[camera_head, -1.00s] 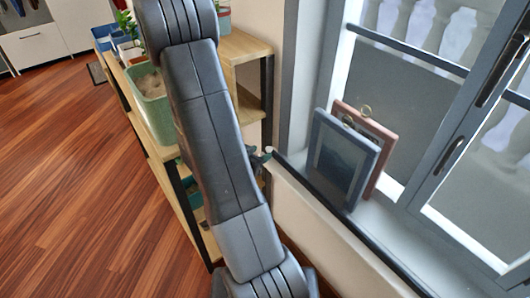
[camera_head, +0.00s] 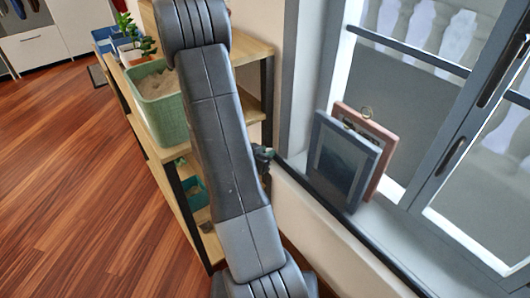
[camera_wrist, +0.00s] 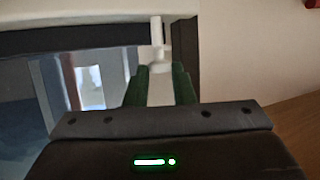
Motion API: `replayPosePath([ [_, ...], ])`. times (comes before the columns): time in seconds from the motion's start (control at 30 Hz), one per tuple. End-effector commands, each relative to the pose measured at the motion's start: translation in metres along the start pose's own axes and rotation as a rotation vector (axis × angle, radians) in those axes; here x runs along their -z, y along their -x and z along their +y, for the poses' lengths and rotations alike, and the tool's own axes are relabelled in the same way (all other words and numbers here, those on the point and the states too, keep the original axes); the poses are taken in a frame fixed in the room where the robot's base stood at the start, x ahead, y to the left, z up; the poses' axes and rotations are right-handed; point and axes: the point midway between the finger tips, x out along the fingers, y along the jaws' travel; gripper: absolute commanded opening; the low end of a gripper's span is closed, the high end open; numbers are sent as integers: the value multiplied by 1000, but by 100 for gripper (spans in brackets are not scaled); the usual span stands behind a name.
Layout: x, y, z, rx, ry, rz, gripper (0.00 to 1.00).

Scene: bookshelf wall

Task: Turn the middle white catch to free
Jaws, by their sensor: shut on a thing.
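In the wrist view a white catch (camera_wrist: 157,34) stands up as a thin post with a wider white base between my green fingers. My gripper (camera_wrist: 160,76) is shut on this lower part, with one finger on each side. Only one catch shows, so I cannot tell from the view whether it is the middle one. In the head view my arm hides the catch, and only a small dark part of my gripper (camera_head: 263,154) shows past the arm, by the dark edge of the window ledge.
A wooden shelf (camera_head: 252,50) with a green sand-filled box (camera_head: 160,92) and plants stands at the left. Two framed pictures, one blue (camera_head: 343,160) and one reddish (camera_head: 384,140), lean on the window sill. The wooden floor (camera_head: 75,190) at left is clear.

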Motion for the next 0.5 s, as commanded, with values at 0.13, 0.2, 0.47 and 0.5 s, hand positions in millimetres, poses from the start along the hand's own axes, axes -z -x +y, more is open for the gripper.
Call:
replayPosePath([
  [0.13, -1, 0, 1, 18, 7, 1, 0],
  [0.2, -2, -1, 2, 38, 15, 0, 0],
  [0.47, -5, -2, 6, 179, 73, 2, 0],
  [0.5, -5, -3, 7, 208, 85, 2, 0],
])
